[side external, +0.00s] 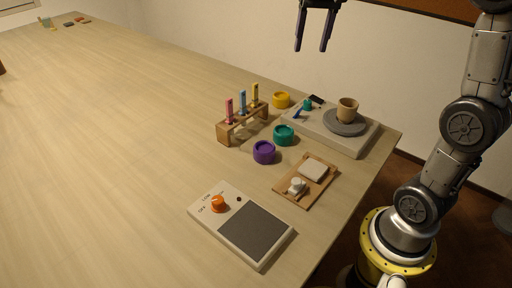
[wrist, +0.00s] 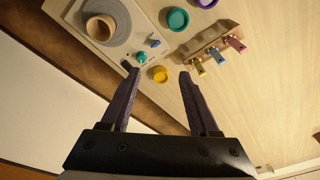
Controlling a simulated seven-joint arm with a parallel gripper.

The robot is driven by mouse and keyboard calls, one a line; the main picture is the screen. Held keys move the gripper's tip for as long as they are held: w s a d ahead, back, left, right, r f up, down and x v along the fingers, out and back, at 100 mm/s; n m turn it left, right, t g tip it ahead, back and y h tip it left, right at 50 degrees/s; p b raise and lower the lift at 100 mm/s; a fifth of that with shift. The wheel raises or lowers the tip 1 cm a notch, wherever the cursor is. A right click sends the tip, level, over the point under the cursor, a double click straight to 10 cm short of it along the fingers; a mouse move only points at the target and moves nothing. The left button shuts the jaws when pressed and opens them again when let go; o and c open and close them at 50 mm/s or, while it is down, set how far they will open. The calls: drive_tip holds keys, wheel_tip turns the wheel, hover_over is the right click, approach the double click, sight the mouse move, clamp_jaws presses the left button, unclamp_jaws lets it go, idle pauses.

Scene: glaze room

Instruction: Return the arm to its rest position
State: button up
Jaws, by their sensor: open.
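My gripper (side external: 313,46) is open and empty, held high above the far side of the table at the top of the side view. Its two dark fingers point down and stand apart. In the wrist view my gripper (wrist: 160,72) also shows with a clear gap between the fingertips. Nothing is between the fingers, and they touch nothing. My arm rises at the right of the side view, and its upper part runs out of the picture.
The table (side external: 130,125) holds a wheel unit (side external: 350,139) with a beige cup (side external: 347,109), a wooden rack (side external: 226,133) with coloured tubes, yellow (side external: 281,100), teal (side external: 284,135) and purple (side external: 264,152) pots, a wooden board (side external: 292,198) and a switch box (side external: 262,262). The table's left is mostly clear.

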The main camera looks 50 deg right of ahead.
drive_tip(key=s+a+n+t, duration=0.1)
drive_tip(key=s+a+n, duration=0.1)
drive_tip(key=s+a, duration=0.35)
drive_tip(key=s+a+f+n+t, duration=0.1)
drive_tip(key=s+a+f+n, duration=0.2)
drive_tip(key=s+f, duration=0.2)
drive_tip(key=s+a+f+n+t, duration=0.2)
drive_tip(key=s+f+n, duration=0.1)
drive_tip(key=s+f, duration=0.2)
drive_tip(key=s, duration=0.2)
drive_tip(key=shift+s+a+f+n+y, duration=0.4)
